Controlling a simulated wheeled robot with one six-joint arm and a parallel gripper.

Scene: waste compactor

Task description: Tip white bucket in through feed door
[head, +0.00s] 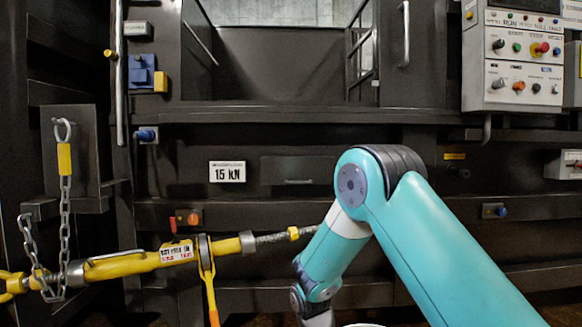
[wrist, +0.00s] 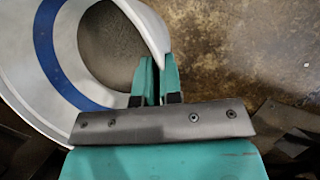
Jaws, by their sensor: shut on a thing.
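The white bucket (wrist: 22,65) with a blue band fills the left of the wrist view. My gripper (wrist: 157,68) is shut on the bucket's rim, one teal finger on each side of the wall. A grey-brown round area shows within the bucket's curve; I cannot tell whether it is contents or the bottom. In the head view only a sliver of the white rim (head: 364,325) shows at the bottom edge, beside my lowered arm. The feed door opening (head: 280,62) is at the top centre of the dark machine, above and beyond the bucket, with its side panels swung open.
A yellow turnbuckle bar (head: 135,262) with a chain (head: 65,215) crosses the lower left, near my forearm. A control panel (head: 522,58) is at the upper right. A 15 kN plate (head: 227,171) is on the machine front. Stained bare floor (wrist: 245,50) shows right of the bucket.

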